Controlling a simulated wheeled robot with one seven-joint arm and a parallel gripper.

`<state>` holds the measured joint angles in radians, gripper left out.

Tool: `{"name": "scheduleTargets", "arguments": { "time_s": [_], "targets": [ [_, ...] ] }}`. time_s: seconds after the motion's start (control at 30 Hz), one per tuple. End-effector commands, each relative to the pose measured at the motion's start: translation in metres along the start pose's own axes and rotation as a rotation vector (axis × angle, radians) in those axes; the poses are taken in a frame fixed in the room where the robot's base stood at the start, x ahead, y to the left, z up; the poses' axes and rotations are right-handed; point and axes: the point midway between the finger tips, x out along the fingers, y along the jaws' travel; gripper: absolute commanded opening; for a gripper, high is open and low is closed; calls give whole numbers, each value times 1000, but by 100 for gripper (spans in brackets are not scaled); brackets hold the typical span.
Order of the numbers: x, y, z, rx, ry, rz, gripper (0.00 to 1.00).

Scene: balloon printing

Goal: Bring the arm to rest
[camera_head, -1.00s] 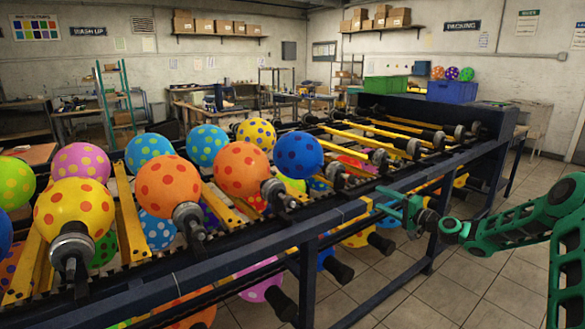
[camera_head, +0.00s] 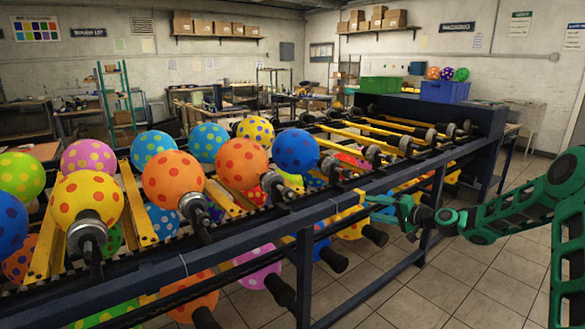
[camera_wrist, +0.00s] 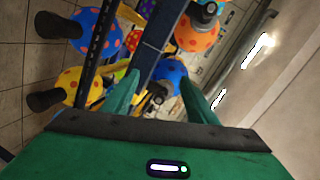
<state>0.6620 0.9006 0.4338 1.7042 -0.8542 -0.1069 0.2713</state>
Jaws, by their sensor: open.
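My green gripper (camera_head: 384,207) is in front of the conveyor's near rail in the head view, right of the picture's middle. My green arm comes in from the right edge. In the wrist view my gripper (camera_wrist: 160,90) shows its two fingers spread apart with nothing held between them. Beyond the fingers in that view are a blue balloon with orange dots (camera_wrist: 170,72) and part of the dark rail. The fingers look apart from the balloons, though the distance is hard to judge.
The long conveyor frame (camera_head: 350,205) crosses the view with several dotted balloons on holders, such as an orange one (camera_head: 240,163). More balloons hang underneath. A blue crate (camera_head: 445,91) and a green crate (camera_head: 381,85) stand at the back. Tiled floor (camera_head: 480,285) is clear at the front right.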

Motion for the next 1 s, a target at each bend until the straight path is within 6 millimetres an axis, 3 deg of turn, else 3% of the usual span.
{"name": "scheduleTargets", "arguments": {
  "time_s": [0.23, 0.47, 0.77, 1.0],
  "targets": [
    [-24, -3, 36, -120, -112, 190, 52],
    [-85, 1, 72, -240, -228, 455, 52],
    [-199, -6, 108, -311, -317, 776, 52],
    [-303, -22, 146, -295, -353, 994, 52]
  ]
}}
